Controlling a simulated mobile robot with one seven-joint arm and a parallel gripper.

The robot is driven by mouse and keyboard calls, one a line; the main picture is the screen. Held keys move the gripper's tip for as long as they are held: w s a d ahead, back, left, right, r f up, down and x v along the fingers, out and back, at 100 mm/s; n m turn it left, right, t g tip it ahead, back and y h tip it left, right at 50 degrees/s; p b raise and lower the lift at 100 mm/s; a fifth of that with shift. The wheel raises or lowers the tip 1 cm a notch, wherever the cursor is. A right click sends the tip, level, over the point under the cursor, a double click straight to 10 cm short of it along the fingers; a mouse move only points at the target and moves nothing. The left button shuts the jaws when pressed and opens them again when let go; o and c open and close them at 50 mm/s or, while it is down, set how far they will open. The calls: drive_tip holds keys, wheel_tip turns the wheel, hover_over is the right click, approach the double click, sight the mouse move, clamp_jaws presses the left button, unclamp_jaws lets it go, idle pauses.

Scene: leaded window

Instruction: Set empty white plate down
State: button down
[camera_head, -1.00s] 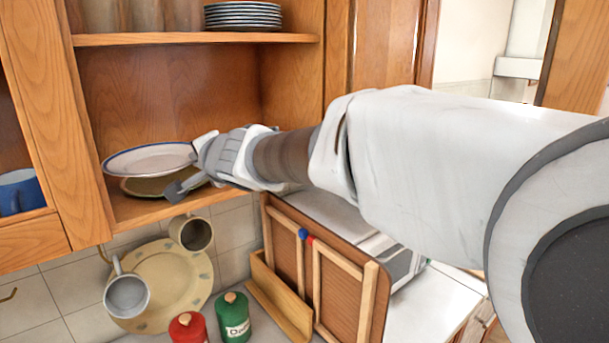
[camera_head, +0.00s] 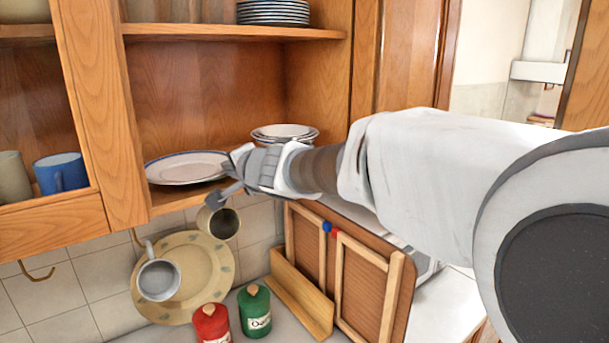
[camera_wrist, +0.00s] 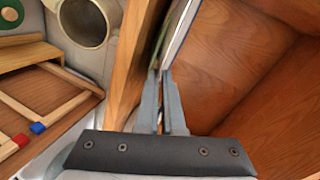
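The empty white plate (camera_head: 187,167) with a blue rim lies nearly level over the lower cabinet shelf (camera_head: 172,205). In the wrist view the plate (camera_wrist: 181,28) shows edge-on beyond the fingertips. My gripper (camera_head: 233,176) is at its right edge, and in the wrist view my gripper (camera_wrist: 162,76) has its fingers close together on the rim. A dark greenish edge (camera_wrist: 159,42) lies close along the plate's underside in the wrist view. Whether the plate touches what is beneath it is hard to tell.
A small plate stack (camera_head: 285,133) stands behind my gripper on the right of the shelf. More plates (camera_head: 273,13) stand on the upper shelf. A blue mug (camera_head: 61,172) is at left. Hanging mugs (camera_head: 159,280) and a wooden rack (camera_head: 300,292) are below.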

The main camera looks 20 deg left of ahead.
idle(0.3)
drive_tip(key=c, duration=1)
unclamp_jaws()
drive_tip(key=shift+f, duration=0.2)
drive_tip(key=shift+c, duration=0.2)
